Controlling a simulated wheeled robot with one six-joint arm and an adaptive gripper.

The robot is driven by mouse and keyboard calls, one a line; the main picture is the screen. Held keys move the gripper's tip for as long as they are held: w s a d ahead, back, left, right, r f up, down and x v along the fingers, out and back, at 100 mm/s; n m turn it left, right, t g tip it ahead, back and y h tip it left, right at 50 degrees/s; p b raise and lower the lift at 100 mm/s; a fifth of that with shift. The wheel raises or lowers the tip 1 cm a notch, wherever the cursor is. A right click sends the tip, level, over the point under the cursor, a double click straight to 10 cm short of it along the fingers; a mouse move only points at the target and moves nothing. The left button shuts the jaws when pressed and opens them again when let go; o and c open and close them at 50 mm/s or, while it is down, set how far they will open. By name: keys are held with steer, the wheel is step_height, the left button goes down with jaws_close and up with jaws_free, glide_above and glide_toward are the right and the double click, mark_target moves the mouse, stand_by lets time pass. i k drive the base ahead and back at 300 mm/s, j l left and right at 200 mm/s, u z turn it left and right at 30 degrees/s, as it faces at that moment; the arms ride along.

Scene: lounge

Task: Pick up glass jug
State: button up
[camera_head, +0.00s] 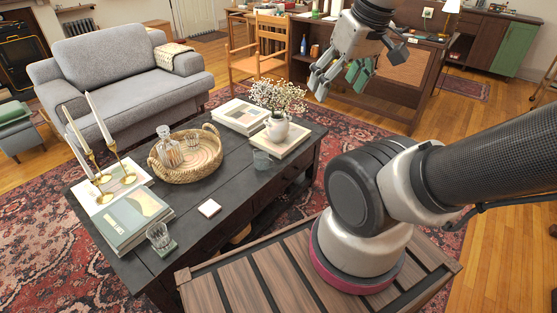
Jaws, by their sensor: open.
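A clear glass jug (170,152), shaped like a decanter with a stopper, stands upright in a round woven tray (187,176) on the dark coffee table (228,196). My gripper (337,82) is at the upper right, raised in the air, open and empty. It is well apart from the jug, to its right in the picture. Nothing hides the jug.
Candlesticks (120,170) and books (133,222) stand left of the tray. A grey sofa (125,70) is behind.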

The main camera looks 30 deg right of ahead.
mark_target(261, 160)
steer(key=z, duration=0.4)
steer(key=i+l+u, duration=0.1)
steer(key=u, duration=0.25)
steer(key=l+u, duration=0.3)
steer(key=i+l+u, duration=0.15)
steer(key=l, duration=0.3)
steer(key=l+u, duration=0.2)
steer(key=l, duration=0.3)
steer(key=i+l+u, duration=0.15)
steer(key=l, duration=0.35)
steer(key=i+l, duration=0.1)
steer(key=l, duration=1.5)
